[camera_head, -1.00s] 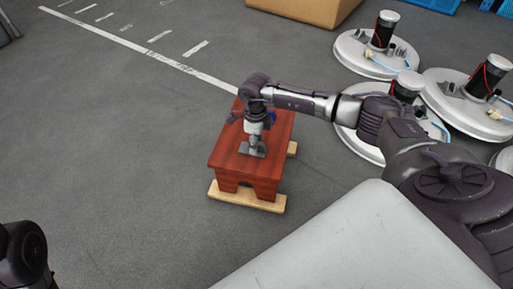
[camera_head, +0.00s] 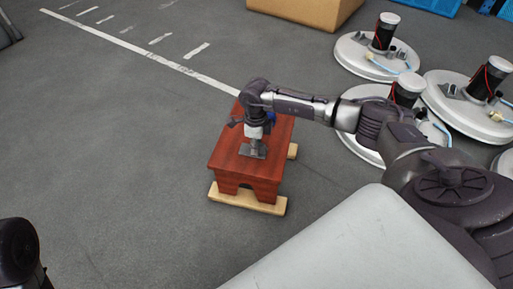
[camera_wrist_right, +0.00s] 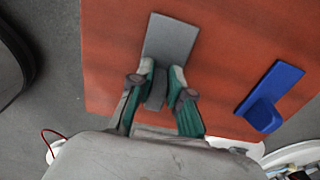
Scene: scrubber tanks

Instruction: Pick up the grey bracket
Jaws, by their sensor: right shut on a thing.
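The grey bracket (camera_head: 252,151) is at the near part of the red-brown wooden stool (camera_head: 229,160). In the right wrist view the bracket (camera_wrist_right: 171,40) shows as a flat grey plate with an upright part between the fingers. My right gripper (camera_head: 255,143) points down over the stool and is shut on the bracket's upright part; its fingertips (camera_wrist_right: 162,75) show in the right wrist view. I cannot tell whether the bracket touches the stool top. A blue bracket (camera_wrist_right: 268,98) lies to the right on the stool. My left gripper is out of view.
The stool rests on pale wooden bars (camera_head: 245,203). Several round white scrubber tank lids (camera_head: 372,56) with black motors lie on the floor at the right. A cardboard box (camera_head: 305,8) stands at the back. The grey floor at the left is clear.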

